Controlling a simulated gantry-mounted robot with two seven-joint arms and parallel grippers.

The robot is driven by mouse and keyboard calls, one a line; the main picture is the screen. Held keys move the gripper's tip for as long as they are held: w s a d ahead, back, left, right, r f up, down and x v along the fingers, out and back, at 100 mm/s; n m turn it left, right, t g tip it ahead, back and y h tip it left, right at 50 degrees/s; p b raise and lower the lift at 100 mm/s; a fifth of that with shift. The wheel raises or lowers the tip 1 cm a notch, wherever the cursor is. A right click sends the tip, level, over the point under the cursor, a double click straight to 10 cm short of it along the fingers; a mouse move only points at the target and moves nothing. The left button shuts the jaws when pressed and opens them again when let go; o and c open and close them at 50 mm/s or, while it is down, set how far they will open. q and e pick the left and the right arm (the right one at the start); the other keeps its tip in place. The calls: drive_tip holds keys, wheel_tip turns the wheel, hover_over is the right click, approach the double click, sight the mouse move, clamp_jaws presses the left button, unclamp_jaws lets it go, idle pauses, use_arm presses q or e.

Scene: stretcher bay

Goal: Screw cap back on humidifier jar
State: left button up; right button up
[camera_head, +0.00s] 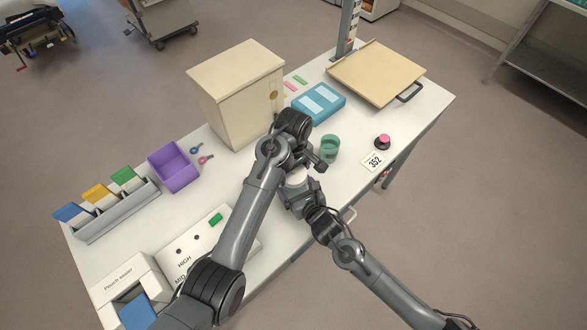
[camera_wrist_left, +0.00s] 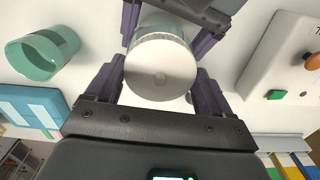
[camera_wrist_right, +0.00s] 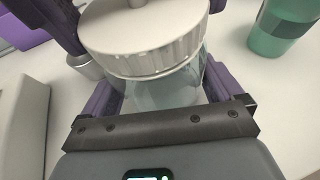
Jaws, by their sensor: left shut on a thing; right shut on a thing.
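The humidifier jar is clear, with a ribbed white cap (camera_head: 297,179) on its mouth. In the right wrist view the cap (camera_wrist_right: 145,38) sits level on the clear jar (camera_wrist_right: 165,92); whether the threads are engaged cannot be seen. My right gripper (camera_wrist_right: 162,85) is shut around the jar body from the side. My left gripper (camera_wrist_left: 160,78) is shut on the cap, its purple fingers at either side of the rim. In the head view my left wrist partly hides the jar, and my right gripper (camera_head: 299,196) shows just below the cap.
A green cup (camera_head: 330,148) stands close behind the jar. A beige cabinet (camera_head: 235,95), blue case (camera_head: 319,103) and tray (camera_head: 376,68) stand behind; a purple bin (camera_head: 173,167) is left.

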use_arm(q)
drive_tip(key=m, duration=0.4)
drive_tip(key=o, duration=1)
drive_tip(key=shift+o, duration=0.2)
drive_tip(key=shift+r, duration=2.3)
drive_tip(key=shift+r, duration=1.75)
drive_tip(key=shift+f, duration=4.05)
